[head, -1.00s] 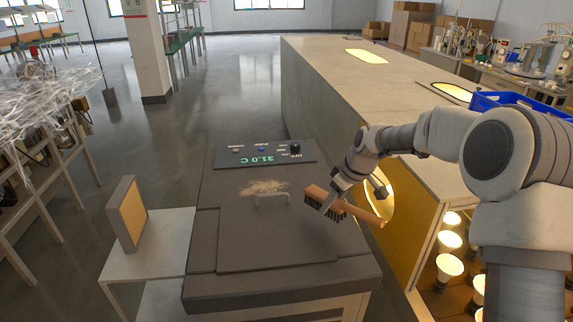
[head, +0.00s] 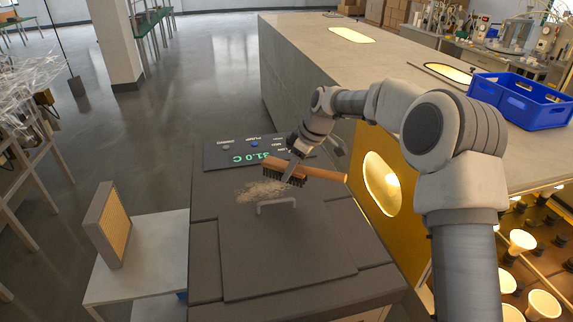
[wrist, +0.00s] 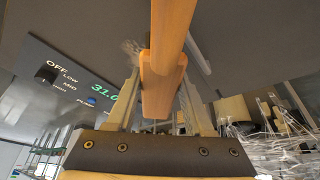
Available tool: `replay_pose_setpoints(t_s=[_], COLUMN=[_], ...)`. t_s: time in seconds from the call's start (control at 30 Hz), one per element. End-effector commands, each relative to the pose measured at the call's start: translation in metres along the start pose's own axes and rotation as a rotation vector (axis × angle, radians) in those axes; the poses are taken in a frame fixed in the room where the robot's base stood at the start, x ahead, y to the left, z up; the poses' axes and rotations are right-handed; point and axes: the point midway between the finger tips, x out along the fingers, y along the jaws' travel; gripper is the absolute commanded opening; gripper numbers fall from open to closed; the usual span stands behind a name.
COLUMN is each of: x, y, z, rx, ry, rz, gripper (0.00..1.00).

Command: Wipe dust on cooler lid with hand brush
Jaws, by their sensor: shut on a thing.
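The cooler (head: 205,250) is a dark grey box with a lid (head: 310,240) that has a light handle (head: 277,203). A patch of tan dust (head: 258,191) lies behind the handle, near the control panel. My gripper (head: 294,170) is shut on the wooden hand brush (head: 318,172). The brush has dark bristles pointing down and is at the right edge of the dust; whether the bristles touch the lid I cannot tell. In the wrist view the brush (wrist: 162,75) runs between the two fingers, and part of the dust (wrist: 130,47) shows beside it.
The control panel (head: 255,153) reads 31.0 C at the cooler's back. A filter panel (head: 108,225) stands on a white side table (head: 150,255) at left.

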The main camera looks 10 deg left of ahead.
Motion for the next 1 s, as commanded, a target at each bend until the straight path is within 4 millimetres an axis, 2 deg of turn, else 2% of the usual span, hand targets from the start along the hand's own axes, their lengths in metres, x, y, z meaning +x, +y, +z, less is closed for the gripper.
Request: replay_pose_setpoints(t_s=[0.27, 0.7, 1.0], x=[0.011, 0.051, 0.055], y=[0.000, 0.000, 0.000], z=[0.005, 0.021, 0.023], rx=[0.000, 0.000, 0.000], ry=[0.000, 0.001, 0.001], rz=[0.000, 0.000, 0.001], gripper=[0.08, 0.08, 0.08])
